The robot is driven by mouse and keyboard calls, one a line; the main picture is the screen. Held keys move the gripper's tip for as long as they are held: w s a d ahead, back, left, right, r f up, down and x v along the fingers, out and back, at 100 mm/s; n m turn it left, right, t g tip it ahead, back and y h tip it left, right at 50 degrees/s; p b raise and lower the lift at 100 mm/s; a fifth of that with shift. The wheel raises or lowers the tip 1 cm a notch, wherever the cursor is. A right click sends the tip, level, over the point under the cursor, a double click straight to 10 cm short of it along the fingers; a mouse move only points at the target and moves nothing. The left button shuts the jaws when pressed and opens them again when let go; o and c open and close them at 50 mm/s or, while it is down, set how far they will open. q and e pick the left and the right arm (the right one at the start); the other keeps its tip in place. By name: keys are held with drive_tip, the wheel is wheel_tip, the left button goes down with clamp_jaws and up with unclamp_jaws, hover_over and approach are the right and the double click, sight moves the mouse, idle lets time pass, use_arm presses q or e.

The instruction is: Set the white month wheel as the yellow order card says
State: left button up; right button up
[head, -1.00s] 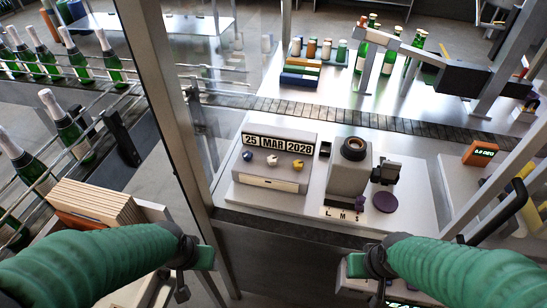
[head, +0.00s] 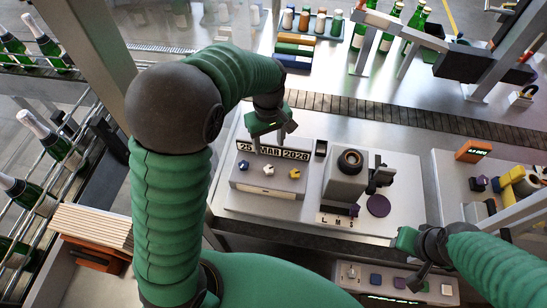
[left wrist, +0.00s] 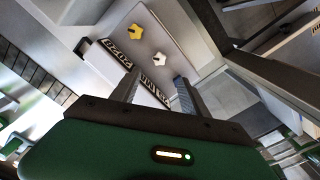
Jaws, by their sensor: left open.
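The white month wheel (head: 268,168) is a small knob on the sloping front of the grey date unit (head: 262,187), between a blue knob (head: 244,165) and a yellow knob (head: 294,173). The windows above read 25, MAR and a year that looks like 2028. My left gripper (head: 270,139) is open above the windows, its fingers partly covering them. The left wrist view shows the white wheel (left wrist: 159,59) beyond and between the open fingertips, apart from them. My right gripper (head: 416,278) is at the lower right, away from the unit; its jaws are unclear. I cannot make out a yellow order card.
A grey press-like device (head: 346,178) stands right of the date unit, with a purple disc (head: 378,205) beside it. A conveyor (head: 400,117) runs behind. An orange box with a lit display (head: 475,151) stands at right. A frame post (head: 85,50) rises at left.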

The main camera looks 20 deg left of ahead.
use_arm(q)
drive_tip(key=p, duration=0.2)
approach(270, 168)
drive_tip(key=shift+s+d+f, duration=0.35)
drive_tip(key=shift+d+f, duration=0.2)
drive_tip(key=shift+d, duration=0.1)
drive_tip(key=f, duration=0.2)
drive_tip(key=a+f, duration=0.1)
drive_tip(key=f, duration=0.1)
drive_tip(key=w+a+f+p, duration=0.1)
drive_tip(key=f, duration=0.2)
drive_tip(key=shift+a, duration=0.25)
drive_tip(key=shift+s+a+f, duration=0.15)
drive_tip(key=shift+f, duration=0.1)
drive_tip(key=shift+s, duration=0.15)
drive_tip(key=shift+d+r, duration=0.15)
drive_tip(key=shift+d, duration=0.95)
drive_tip(key=c, duration=0.5)
drive_tip(key=shift+c, duration=1.2)
drive_tip(key=shift+a, duration=0.2)
drive_tip(key=shift+c, duration=1.3)
drive_tip(key=shift+a, duration=0.4)
clamp_jaws()
drive_tip(key=shift+w+d, duration=0.2)
use_arm(e)
drive_tip(key=shift+d+r, duration=0.3)
drive_tip(key=shift+r, duration=0.55)
drive_tip(key=shift+d+r, duration=0.25)
drive_tip(key=shift+r, duration=0.6)
